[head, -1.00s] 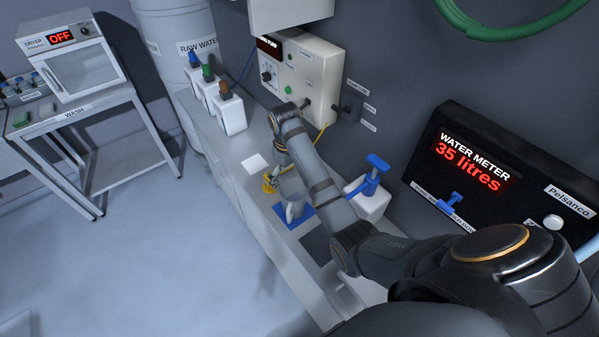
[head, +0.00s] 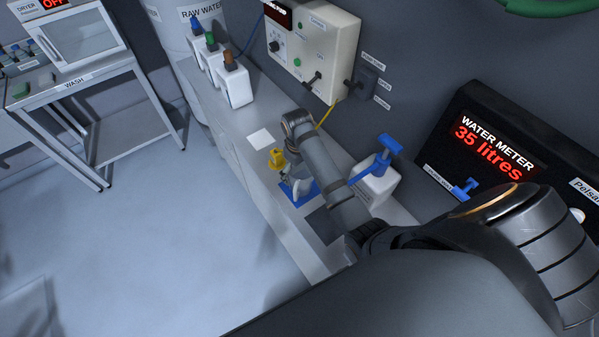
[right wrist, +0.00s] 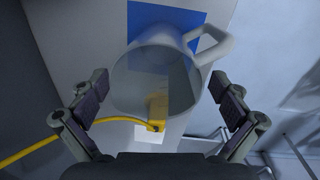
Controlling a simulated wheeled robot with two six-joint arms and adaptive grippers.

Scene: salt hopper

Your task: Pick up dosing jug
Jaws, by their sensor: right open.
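The dosing jug (right wrist: 150,75) is a clear, translucent vessel with a pale handle. In the right wrist view it stands at the blue mat (right wrist: 190,22), between the fingers of my right gripper (right wrist: 162,100). The fingers are spread wide, and I see no clear contact with the jug. In the head view the jug (head: 299,186) is on the blue mat (head: 308,200), partly hidden by my right arm. My right gripper is mostly hidden there too. My left gripper is not in view.
A yellow fitting (head: 277,158) stands close to the jug, with a yellow cable nearby. A white bottle with a blue pump (head: 378,183) stands right of my arm. White bottles (head: 235,88) line the far bench. A dark square (head: 322,227) lies in front of the mat.

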